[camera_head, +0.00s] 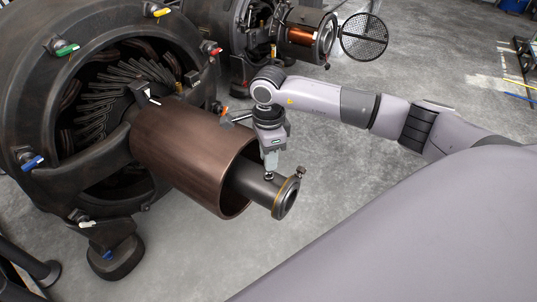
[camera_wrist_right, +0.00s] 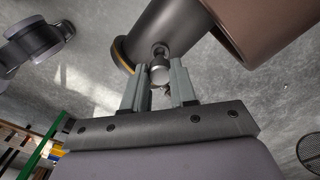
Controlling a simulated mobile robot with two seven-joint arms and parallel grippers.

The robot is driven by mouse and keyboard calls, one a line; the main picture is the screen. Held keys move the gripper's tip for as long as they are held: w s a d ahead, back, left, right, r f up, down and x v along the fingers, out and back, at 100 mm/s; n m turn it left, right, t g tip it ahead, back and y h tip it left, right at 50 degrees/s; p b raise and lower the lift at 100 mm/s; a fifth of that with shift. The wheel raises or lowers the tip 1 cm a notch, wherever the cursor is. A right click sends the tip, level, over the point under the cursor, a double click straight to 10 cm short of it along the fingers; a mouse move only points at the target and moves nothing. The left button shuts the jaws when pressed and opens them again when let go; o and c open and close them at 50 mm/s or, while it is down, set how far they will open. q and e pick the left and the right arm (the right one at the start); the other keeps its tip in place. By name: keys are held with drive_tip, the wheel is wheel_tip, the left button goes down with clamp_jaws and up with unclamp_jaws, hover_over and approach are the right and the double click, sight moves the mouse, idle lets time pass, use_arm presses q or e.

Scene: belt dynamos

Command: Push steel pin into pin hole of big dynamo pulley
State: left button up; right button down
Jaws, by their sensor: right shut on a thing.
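The big dynamo pulley is a brown drum (camera_head: 185,150) with a dark grey shaft (camera_head: 250,185) standing out of its open end; both show in the right wrist view, the drum (camera_wrist_right: 275,25) at the upper right and the shaft (camera_wrist_right: 170,30) at top centre. My right gripper (camera_head: 270,158) points down over the shaft. In the wrist view its two fingers (camera_wrist_right: 161,80) are shut on the small round steel pin (camera_wrist_right: 159,74). The pin's far end meets or nearly meets a round fitting on the shaft; how deep it sits is hidden. My left gripper is not in view.
The big dynamo housing (camera_head: 25,120) stands at the left with coloured handles. A smaller dynamo (camera_head: 300,35) with a round mesh guard (camera_head: 364,37) stands behind. The floor (camera_head: 440,60) at the right is mostly clear.

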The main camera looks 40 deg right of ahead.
idle(0.5)
drive_tip(key=shift+f+b, duration=0.55)
drive_tip(key=shift+f, duration=0.25)
drive_tip(key=shift+f, duration=0.3)
drive_tip(key=shift+f+b, duration=0.45)
drive_tip(key=shift+b, duration=0.1)
drive_tip(key=shift+f, duration=0.25)
drive_tip(key=c, duration=0.8)
unclamp_jaws()
